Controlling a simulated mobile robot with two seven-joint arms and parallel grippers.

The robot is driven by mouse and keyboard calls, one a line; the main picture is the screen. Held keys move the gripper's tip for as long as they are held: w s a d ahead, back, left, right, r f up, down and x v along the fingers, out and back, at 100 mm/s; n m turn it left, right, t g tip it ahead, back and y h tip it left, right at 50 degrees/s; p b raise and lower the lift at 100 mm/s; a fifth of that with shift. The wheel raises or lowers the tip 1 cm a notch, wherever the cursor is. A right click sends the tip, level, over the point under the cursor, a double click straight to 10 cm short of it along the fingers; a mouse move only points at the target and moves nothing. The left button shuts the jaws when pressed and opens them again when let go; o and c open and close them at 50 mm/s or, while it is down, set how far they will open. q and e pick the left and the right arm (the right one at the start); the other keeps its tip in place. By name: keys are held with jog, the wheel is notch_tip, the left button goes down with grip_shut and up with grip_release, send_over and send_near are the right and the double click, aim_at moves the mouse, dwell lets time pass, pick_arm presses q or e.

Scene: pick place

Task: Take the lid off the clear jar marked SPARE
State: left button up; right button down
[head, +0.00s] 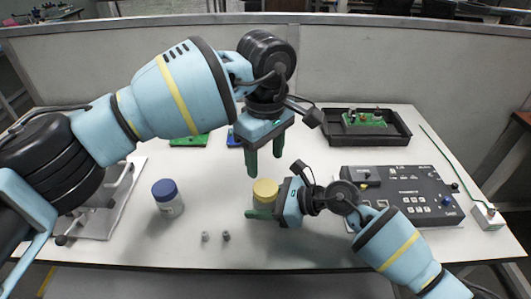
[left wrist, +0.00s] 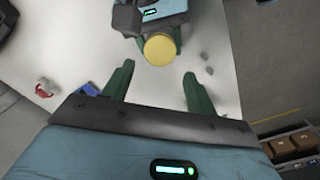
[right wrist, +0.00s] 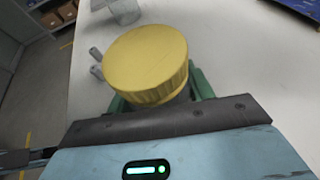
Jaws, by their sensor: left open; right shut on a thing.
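A jar with a yellow lid (head: 265,190) stands at the table's front middle; the lid also shows in the left wrist view (left wrist: 159,49) and fills the middle of the right wrist view (right wrist: 146,62). My right gripper (head: 264,208) is shut on this jar's body, below the lid. The body is mostly hidden, and I see no marking on it. My left gripper (head: 265,160) is open and empty, above and slightly behind the yellow lid, its fingers pointing down. A clear jar with a blue lid (head: 168,197) stands apart to the left; its label is too small to read.
Two small grey pieces (head: 215,236) lie near the front edge. A dark control box (head: 405,196) and a black tray (head: 397,136) are on the right. Green circuit boards (head: 190,140) lie behind, and a metal stand (head: 100,210) is at the left.

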aim_at(265, 187)
pick_arm(q)
jog(key=shift+r+m, duration=0.1)
jog(key=shift+m, duration=0.2)
jog(key=shift+f, duration=4)
jog(key=c, duration=0.8)
jog(key=n, duration=1.3)
